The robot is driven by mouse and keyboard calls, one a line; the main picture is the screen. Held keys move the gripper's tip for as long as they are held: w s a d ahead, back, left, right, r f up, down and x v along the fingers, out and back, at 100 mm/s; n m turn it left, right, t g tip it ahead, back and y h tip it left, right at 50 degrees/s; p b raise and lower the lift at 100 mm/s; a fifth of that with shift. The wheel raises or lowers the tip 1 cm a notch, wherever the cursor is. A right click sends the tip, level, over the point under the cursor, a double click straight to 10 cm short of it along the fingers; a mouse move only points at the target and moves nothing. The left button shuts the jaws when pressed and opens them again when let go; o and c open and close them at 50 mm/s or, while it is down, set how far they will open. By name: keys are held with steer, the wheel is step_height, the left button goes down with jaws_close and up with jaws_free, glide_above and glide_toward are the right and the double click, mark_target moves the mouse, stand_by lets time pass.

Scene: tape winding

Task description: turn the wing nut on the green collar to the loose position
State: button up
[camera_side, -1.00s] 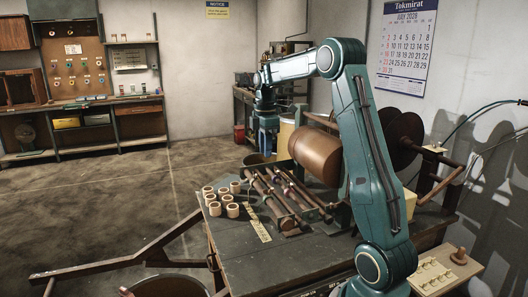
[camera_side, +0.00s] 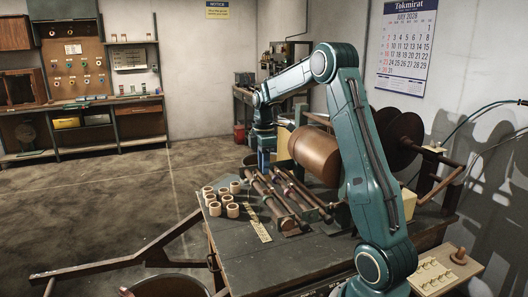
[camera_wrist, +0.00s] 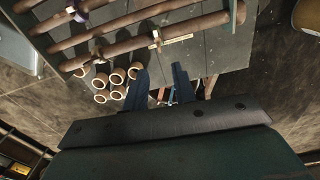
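Several brown shafts (camera_side: 280,205) lie side by side in a rack on the bench; they also show across the top of the wrist view (camera_wrist: 120,45). Small collars or wing nuts sit on them: a pale one (camera_wrist: 155,39) on the nearer shaft and a purple one (camera_wrist: 76,13) farther up. I cannot make out a green collar or its wing nut in either view. My gripper (camera_wrist: 159,72) points down, its two dark blue fingers apart with a gap between them. In the side view it (camera_side: 264,160) is near the far end of the shafts.
Several tape rolls (camera_side: 231,210) stand on the bench left of the shafts; they also show left of my fingers in the wrist view (camera_wrist: 117,76). A large brown drum (camera_side: 316,155) sits right of the shafts. The bench's front surface (camera_side: 260,275) is clear.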

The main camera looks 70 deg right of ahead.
mark_target(268, 191)
step_height(268, 191, down, 8)
steer(key=shift+f, duration=0.15)
stand_by(0.3)
jaws_close()
